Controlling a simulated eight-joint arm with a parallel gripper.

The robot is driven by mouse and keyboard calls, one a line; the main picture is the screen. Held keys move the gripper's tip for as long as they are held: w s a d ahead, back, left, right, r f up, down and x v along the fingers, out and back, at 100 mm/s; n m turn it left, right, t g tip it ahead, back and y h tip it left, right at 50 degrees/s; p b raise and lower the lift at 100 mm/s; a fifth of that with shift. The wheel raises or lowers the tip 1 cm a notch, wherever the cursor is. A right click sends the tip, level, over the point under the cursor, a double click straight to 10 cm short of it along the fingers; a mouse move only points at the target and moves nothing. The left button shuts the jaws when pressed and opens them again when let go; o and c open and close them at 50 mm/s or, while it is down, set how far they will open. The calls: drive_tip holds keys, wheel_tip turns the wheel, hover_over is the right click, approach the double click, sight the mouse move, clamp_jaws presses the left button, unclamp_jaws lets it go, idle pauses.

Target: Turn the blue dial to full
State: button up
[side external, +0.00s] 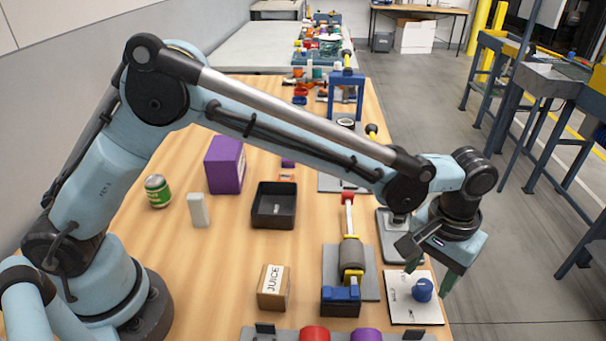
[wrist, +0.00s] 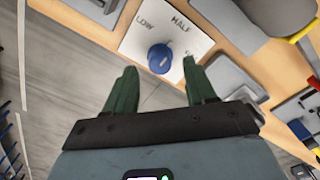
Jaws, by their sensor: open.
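The blue dial (side external: 422,290) sits on a white plate (side external: 402,308) near the table's right edge in the side view. In the wrist view the dial (wrist: 161,58) shows on its plate (wrist: 133,42), with the words LOW and HALF readable beside it. A further mark at the plate's right is partly hidden by a finger. My gripper (side external: 428,266) is above the plate in the side view. In the wrist view its green fingers (wrist: 158,84) are apart with nothing between them, and the dial appears beyond their tips. The gripper does not appear to touch the dial.
A grey board with a red-tipped lever (side external: 348,215) and a blue block (side external: 341,301) stands left of the plate. A juice box (side external: 273,288), black tray (side external: 273,222), purple box (side external: 225,164) and green can (side external: 158,191) stand farther left. Open floor lies right of the table.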

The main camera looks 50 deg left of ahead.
drive_tip(key=shift+f, duration=1.15)
clamp_jaws()
